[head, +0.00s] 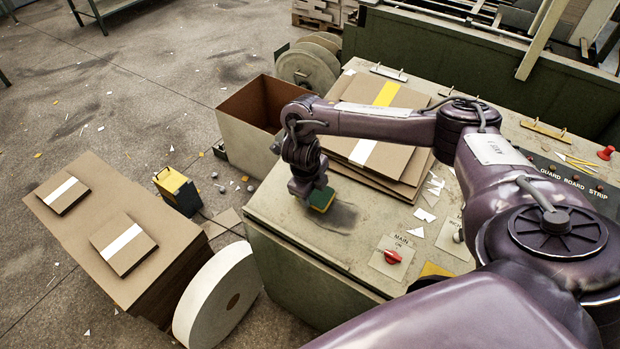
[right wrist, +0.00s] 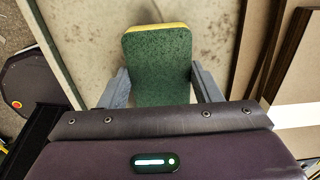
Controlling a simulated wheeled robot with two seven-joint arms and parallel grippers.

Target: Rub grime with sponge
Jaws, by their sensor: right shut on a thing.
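A green and yellow sponge (head: 321,199) is held in my right gripper (head: 312,192), over the left part of the pale machine top. In the right wrist view the sponge (right wrist: 157,60) sits between the two grey fingers of the right gripper (right wrist: 160,88), its green side facing the camera. A dark grime smudge (head: 338,217) lies on the machine top just right of and below the sponge. In the wrist view, faint brownish marks (right wrist: 112,45) show on the pale surface beside the sponge. I cannot tell whether the sponge touches the surface. My left gripper is not in view.
Stacked cardboard sheets (head: 420,170) lie behind the sponge on the machine top (head: 290,235). White paper scraps (head: 424,214) and a red switch (head: 392,257) are to the right. An open cardboard box (head: 245,135) stands at the left. A white roll (head: 215,295) leans near the front.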

